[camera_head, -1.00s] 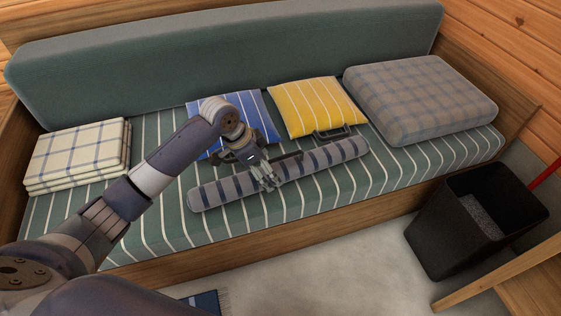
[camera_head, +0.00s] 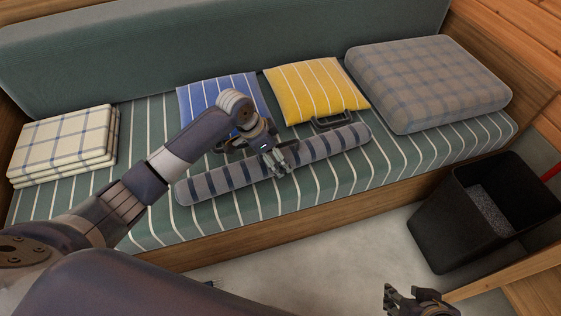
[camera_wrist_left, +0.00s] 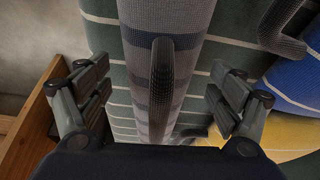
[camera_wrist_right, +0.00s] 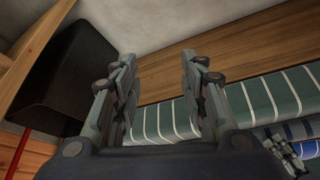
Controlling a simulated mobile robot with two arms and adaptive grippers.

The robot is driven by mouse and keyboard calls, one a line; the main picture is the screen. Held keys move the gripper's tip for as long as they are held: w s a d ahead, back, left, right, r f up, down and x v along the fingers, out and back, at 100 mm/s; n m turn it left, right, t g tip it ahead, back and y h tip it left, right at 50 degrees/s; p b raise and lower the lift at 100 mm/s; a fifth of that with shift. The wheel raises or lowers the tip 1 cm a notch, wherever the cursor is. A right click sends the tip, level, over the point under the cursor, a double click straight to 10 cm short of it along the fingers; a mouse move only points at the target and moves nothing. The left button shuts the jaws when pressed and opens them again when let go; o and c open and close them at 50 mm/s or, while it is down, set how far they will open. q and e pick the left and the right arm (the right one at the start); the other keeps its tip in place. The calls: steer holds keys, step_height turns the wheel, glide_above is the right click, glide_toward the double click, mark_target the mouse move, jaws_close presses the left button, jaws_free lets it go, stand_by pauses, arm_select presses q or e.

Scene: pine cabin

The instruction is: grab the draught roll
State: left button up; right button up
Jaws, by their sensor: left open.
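The draught roll (camera_head: 325,147) is a long grey cylinder with dark bands, lying along the front of the bench seat. In the left wrist view the roll (camera_wrist_left: 170,18) runs between my fingers, with a dark strap handle (camera_wrist_left: 162,85) on it. My left gripper (camera_head: 277,162) is over the roll's middle. Its fingers (camera_wrist_left: 158,105) are open, one on each side; I cannot tell whether they touch it. My right gripper (camera_head: 420,298) is at the lower right, over the floor in front of the bench. It is open and empty in its own wrist view (camera_wrist_right: 160,80).
A blue striped cushion (camera_head: 212,95), a yellow striped cushion (camera_head: 315,88), a plaid grey cushion (camera_head: 430,82) and a folded checked blanket (camera_head: 62,142) are on the bench. A black bin (camera_head: 450,235) stands on the floor at the right. The bench front (camera_head: 225,245) is wood.

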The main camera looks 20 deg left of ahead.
arm_select(q)
steer(key=shift+b+x, duration=0.35)
steer(key=shift+x, duration=0.75)
steer(key=shift+w+d+f, duration=0.15)
steer(key=shift+c, duration=0.8)
steer(key=c, duration=1.4)
steer(key=shift+c, duration=0.2)
arm_select(e)
steer(key=w+a+r+t, duration=0.1)
steer(key=w+t, duration=0.1)
steer(key=w, duration=0.4)
steer(key=shift+w+a+r+y, duration=0.2)
steer(key=shift+a+r+y, duration=0.1)
steer(key=shift+y, duration=0.1)
arm_select(q)
steer(key=shift+r, duration=0.2)
arm_select(e)
steer(key=shift+t, duration=0.3)
